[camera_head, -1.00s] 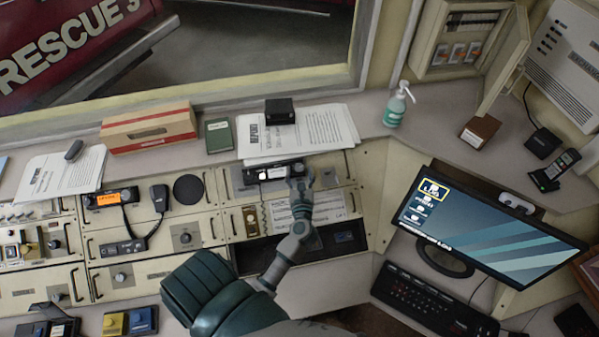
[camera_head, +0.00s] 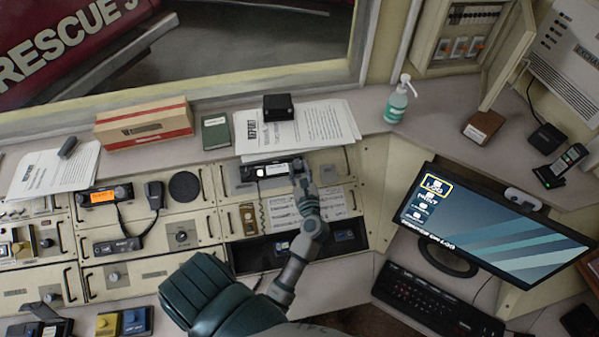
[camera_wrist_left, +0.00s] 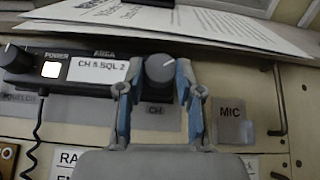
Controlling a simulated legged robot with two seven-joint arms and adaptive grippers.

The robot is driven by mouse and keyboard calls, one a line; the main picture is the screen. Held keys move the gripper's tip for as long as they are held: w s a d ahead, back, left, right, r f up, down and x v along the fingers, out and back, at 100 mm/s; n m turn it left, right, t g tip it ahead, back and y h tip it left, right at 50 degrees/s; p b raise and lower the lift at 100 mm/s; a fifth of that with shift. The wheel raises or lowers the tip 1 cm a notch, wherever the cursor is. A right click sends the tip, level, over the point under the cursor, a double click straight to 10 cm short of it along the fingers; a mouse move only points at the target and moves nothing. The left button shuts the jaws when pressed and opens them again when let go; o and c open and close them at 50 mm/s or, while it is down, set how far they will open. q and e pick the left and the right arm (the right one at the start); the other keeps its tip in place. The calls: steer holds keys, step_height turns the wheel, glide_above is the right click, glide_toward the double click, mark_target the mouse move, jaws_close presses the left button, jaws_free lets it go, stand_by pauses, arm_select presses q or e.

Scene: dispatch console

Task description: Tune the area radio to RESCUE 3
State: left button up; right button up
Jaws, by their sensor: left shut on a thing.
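The area radio (camera_head: 268,171) is a dark unit in the console's upper panel, below the papers. In the left wrist view its lit white display (camera_wrist_left: 97,69) reads CH, a digit I cannot read surely, and SQL 2. A POWER light (camera_wrist_left: 51,69) is lit. My right gripper is not in view.
Papers (camera_head: 310,130) lie on the ledge just behind the radio. A MIC plate (camera_wrist_left: 232,110) is right of the knob. Another radio with an orange display (camera_head: 102,196) is at left. A monitor (camera_head: 480,235) and keyboard (camera_head: 430,303) stand at right. A dark recess (camera_head: 262,254) is below.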

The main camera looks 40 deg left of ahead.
arm_select(q)
steer(key=o, duration=1.2)
steer(key=shift+c, duration=0.2)
steer(key=v, duration=1.2)
